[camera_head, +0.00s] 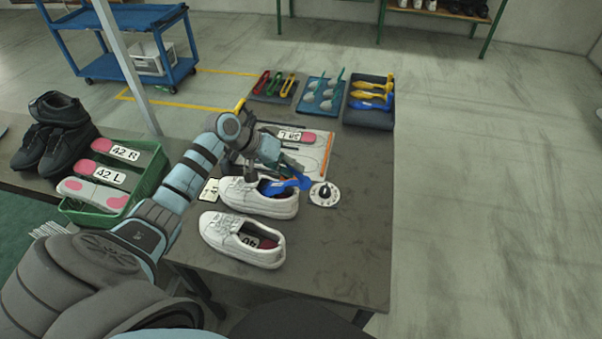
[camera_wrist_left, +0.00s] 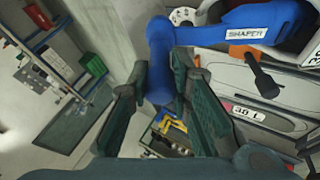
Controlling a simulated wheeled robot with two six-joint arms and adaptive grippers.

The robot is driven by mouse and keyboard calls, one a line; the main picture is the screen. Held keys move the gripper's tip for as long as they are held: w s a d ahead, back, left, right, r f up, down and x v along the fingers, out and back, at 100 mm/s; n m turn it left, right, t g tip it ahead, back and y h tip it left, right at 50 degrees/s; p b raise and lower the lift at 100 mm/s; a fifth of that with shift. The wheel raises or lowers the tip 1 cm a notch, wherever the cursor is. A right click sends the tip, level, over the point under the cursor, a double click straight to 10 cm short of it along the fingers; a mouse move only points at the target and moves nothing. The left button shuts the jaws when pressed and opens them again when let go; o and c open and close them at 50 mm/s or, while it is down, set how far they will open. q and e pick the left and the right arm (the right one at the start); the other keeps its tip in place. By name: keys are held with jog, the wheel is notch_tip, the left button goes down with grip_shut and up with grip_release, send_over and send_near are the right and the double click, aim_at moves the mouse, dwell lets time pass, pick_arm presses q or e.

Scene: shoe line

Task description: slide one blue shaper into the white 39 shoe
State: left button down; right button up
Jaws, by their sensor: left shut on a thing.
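My left gripper (camera_head: 268,172) is shut on a blue shaper (camera_head: 287,186), just over the opening of the farther white shoe (camera_head: 250,202). In the left wrist view the left gripper (camera_wrist_left: 164,85) grips the stem of the shaper (camera_wrist_left: 262,22), which has a SHAPER label. I cannot tell how far the shaper reaches into the shoe; that shoe's size mark is not readable. The nearer white shoe (camera_head: 222,230) has a label inside that looks like 40. My right gripper is not in view.
A round white dial (camera_head: 324,194) lies right of the farther shoe. A board with an insole labelled 39 L (camera_wrist_left: 248,112) is behind. A dark tray (camera_head: 368,121) holds yellow and blue shapers. A green crate (camera_head: 96,214) is at left. The table's right front is clear.

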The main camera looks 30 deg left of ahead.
aim_at(283, 185)
pick_arm(q)
jog(key=shift+s+a+f+b, duration=0.2)
jog(key=shift+a+f+b, duration=0.45)
jog(key=shift+a+b, duration=0.15)
jog(key=shift+s+a+f+b, duration=0.1)
jog(key=shift+a+f+b, duration=0.25)
jog(key=shift+a+b, duration=0.25)
jog(key=shift+s+a+f+b, duration=0.1)
jog(key=shift+a+f+b, duration=0.25)
jog(key=shift+a+b, duration=0.25)
jog(key=shift+a, duration=0.15)
jog(key=shift+s+a+f+y, duration=0.15)
jog(key=shift+a+f+y, duration=0.15)
jog(key=shift+y, duration=0.1)
jog(key=shift+d+f+m+g+y+p, duration=0.15)
jog(key=shift+d+f+g+y+p, duration=0.15)
jog(key=shift+f+y+p, duration=0.25)
jog(key=shift+d+f+m+g+y+p, duration=0.15)
jog(key=shift+d+f+g+y+p, duration=0.15)
jog(key=shift+f+p, duration=0.3)
jog(key=shift+w+d+f+y, duration=0.15)
jog(key=shift+d+f+y, duration=0.2)
jog(key=shift+f, duration=0.3)
jog(key=shift+w+d+f+y, duration=0.1)
jog(key=shift+f+y, duration=0.3)
jog(key=shift+f, duration=0.2)
jog(key=shift+d+f+m+y, duration=0.3)
jog(key=shift+f+y, duration=0.2)
jog(key=shift+f, duration=0.25)
